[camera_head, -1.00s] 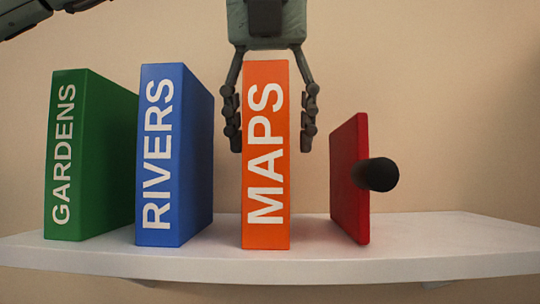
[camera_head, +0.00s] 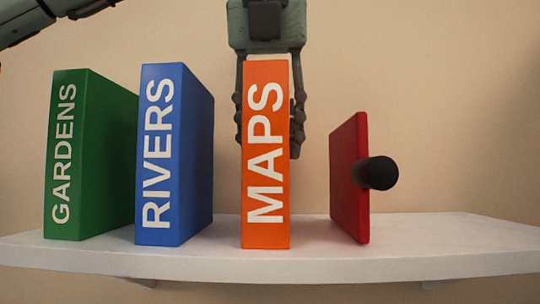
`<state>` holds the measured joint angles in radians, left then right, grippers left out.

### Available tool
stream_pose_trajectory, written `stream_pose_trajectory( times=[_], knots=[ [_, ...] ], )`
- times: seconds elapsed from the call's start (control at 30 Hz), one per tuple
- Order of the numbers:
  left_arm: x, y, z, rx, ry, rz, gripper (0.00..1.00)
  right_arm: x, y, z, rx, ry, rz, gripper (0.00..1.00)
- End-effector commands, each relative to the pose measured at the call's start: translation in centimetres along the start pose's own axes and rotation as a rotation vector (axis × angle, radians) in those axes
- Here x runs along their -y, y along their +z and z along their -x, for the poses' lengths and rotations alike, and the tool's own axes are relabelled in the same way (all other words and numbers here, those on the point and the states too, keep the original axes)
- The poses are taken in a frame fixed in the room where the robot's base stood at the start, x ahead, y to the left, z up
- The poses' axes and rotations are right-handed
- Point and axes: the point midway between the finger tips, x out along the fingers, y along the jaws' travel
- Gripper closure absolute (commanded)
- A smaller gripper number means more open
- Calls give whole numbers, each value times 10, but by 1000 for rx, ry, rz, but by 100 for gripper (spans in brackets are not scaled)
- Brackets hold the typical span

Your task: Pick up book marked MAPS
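The orange book marked MAPS (camera_head: 265,190) stands upright on the white shelf, its lettered spine facing me. My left gripper (camera_head: 269,145) points down over it from above, with one finger along each side of the book. The book's foot still appears to rest on the shelf. My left arm shows at the top left; the link joining it to the gripper is out of view. My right gripper is not in view.
The blue RIVERS book (camera_head: 165,205) and the green GARDENS book (camera_head: 65,205) stand to the left. A red panel with a black knob (camera_head: 347,185) stands to the right, with a gap between. The white shelf (camera_head: 450,245) is bare at the far right.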

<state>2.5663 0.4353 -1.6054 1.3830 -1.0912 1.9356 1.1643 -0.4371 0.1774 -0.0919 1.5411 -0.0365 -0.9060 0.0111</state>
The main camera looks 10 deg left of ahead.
Motion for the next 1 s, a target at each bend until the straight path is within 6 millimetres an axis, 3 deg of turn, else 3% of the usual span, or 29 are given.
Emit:
stream_pose_trajectory(
  times=[0.03,0.17,0.63,1.0],
  knots=[
    [0,0,0,0,0,0,83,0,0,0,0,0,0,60],
    [0,0,0,0,0,0,99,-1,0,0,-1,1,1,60],
    [0,4,9,3,-1,1,100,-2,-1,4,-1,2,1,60],
    [1,25,62,5,1,5,100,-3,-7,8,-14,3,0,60]
  ],
)
